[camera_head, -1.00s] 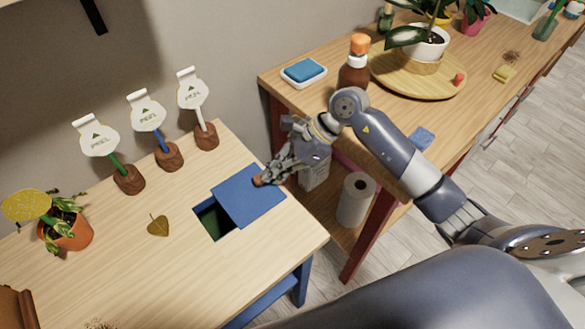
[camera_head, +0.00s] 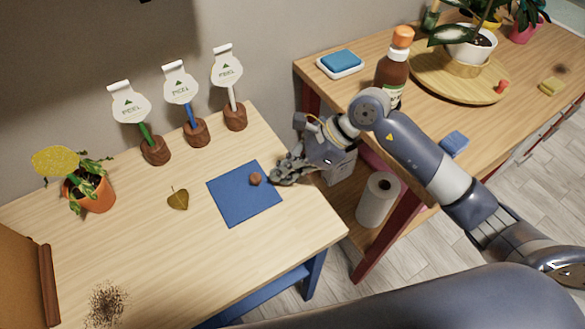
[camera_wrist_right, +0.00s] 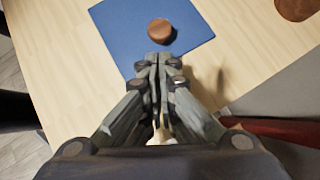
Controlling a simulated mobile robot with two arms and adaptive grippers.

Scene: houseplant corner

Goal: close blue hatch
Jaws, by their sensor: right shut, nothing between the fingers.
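The blue hatch (camera_head: 243,203) is a flat square panel in the top of the left table. It lies flat and no opening shows around it. Its round brown knob (camera_head: 256,179) sits near its upper right edge. The hatch also shows in the right wrist view (camera_wrist_right: 120,35), with the knob (camera_wrist_right: 160,31) just ahead of the fingertips. My right gripper (camera_head: 276,179) is shut and empty, beside the knob at the hatch's right edge; a small gap shows between fingertips and knob in the wrist view. My left gripper is not in view.
Three plant labels on brown stumps (camera_head: 196,132) stand along the back. A potted plant (camera_head: 92,192), a dry leaf (camera_head: 178,199) and spilled soil (camera_head: 105,304) are on the left. A second table with a brown bottle (camera_head: 391,75) stands right; a paper roll (camera_head: 377,200) is below.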

